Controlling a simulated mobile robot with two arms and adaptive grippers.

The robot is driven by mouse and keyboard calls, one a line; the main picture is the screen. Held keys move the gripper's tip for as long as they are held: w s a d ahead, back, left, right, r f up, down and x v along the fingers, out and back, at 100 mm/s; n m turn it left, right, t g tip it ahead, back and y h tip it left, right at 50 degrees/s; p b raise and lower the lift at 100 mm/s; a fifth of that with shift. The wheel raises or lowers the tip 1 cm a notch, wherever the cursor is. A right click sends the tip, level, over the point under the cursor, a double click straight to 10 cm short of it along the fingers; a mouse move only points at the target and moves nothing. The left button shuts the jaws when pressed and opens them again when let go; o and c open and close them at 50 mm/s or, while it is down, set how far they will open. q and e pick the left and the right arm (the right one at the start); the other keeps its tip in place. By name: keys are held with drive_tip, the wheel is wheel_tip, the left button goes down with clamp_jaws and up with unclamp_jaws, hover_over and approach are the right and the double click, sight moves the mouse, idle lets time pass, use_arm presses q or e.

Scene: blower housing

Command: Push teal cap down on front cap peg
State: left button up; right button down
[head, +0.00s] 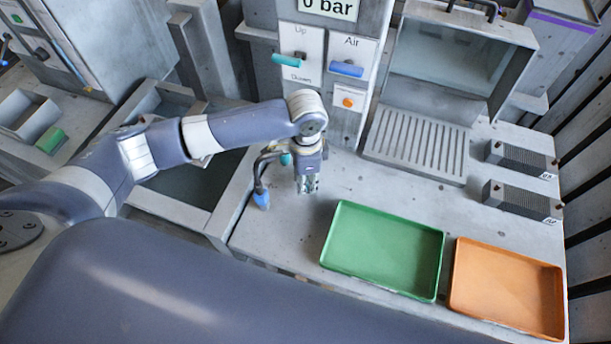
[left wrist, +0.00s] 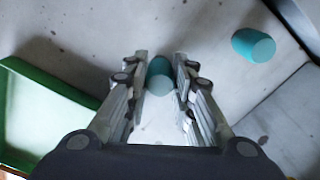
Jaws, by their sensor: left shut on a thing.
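My left gripper (head: 307,188) points down over the grey bench, just left of the green tray. In the left wrist view my left gripper (left wrist: 159,78) is closed around a teal cap (left wrist: 159,82), which sits between the two fingertips. A second teal cylinder (left wrist: 253,45) stands apart to the right in that view. In the head view a teal piece (head: 286,159) shows just left of the gripper. I cannot make out a peg under the held cap, nor whether the cap touches one. My right gripper is not in view.
A green tray (head: 335,222) and an orange tray (head: 457,290) lie on the bench. A blue-tipped hose (head: 261,198) stands close left of the gripper. Behind is a panel with Up/Down and Air levers (head: 347,69). A slotted grate (head: 415,140) and two dark ribbed blocks (head: 520,159) are right.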

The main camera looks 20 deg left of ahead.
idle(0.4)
use_arm(q)
drive_tip(key=shift+f+p, duration=0.15)
drive_tip(key=shift+p, duration=0.25)
drive_tip(key=o, duration=1)
drive_tip(key=shift+c, duration=0.2)
wheel_tip(320, 180, up, 12)
drive_tip(key=shift+f, duration=0.1)
